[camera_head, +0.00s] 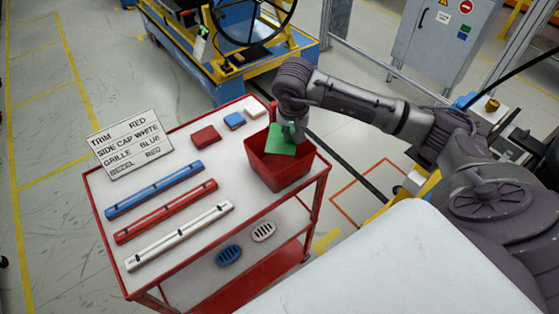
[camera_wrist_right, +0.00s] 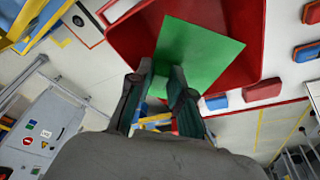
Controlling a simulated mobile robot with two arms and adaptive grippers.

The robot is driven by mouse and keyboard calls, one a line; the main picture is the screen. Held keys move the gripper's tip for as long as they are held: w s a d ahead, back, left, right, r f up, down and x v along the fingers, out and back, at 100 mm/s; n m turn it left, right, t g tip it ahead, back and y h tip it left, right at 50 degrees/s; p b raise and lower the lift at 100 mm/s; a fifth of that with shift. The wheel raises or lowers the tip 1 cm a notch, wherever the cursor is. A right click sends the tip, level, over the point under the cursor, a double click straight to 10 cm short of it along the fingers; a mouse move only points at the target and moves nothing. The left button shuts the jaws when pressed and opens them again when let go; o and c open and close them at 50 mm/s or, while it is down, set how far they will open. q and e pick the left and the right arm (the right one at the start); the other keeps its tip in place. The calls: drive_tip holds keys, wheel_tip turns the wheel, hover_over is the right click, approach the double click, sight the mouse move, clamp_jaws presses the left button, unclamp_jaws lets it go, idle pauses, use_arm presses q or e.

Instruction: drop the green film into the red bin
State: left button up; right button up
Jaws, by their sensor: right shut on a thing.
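The green film (camera_head: 281,141) is a flat green sheet at the mouth of the red bin (camera_head: 275,172). The red bin stands on the right end of the cart top. My right gripper (camera_head: 289,128) is above the bin and is shut on the film's near edge. In the right wrist view the film (camera_wrist_right: 197,50) stretches out from the fingertips (camera_wrist_right: 163,72) over the bin's opening, with the red bin wall (camera_wrist_right: 130,37) around it. My left gripper is not in view.
The cart top (camera_head: 190,150) also holds a sign (camera_head: 129,144), blue, red and white bars (camera_head: 180,230), and small red, blue and white blocks (camera_head: 206,136). A blue rig with a steering wheel (camera_head: 250,15) stands behind.

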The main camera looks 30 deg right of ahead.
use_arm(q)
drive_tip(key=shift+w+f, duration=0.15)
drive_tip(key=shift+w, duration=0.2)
use_arm(e)
drive_tip(key=shift+f, duration=0.3)
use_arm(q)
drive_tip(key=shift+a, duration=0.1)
use_arm(e)
drive_tip(key=o, duration=0.8)
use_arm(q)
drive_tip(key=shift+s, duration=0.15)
use_arm(e)
drive_tip(key=shift+r, duration=0.1)
drive_tip(key=v, duration=1.1)
drive_tip(key=shift+s+a+r, duration=0.1)
drive_tip(key=shift+s+r, duration=0.05)
drive_tip(key=shift+r, duration=0.25)
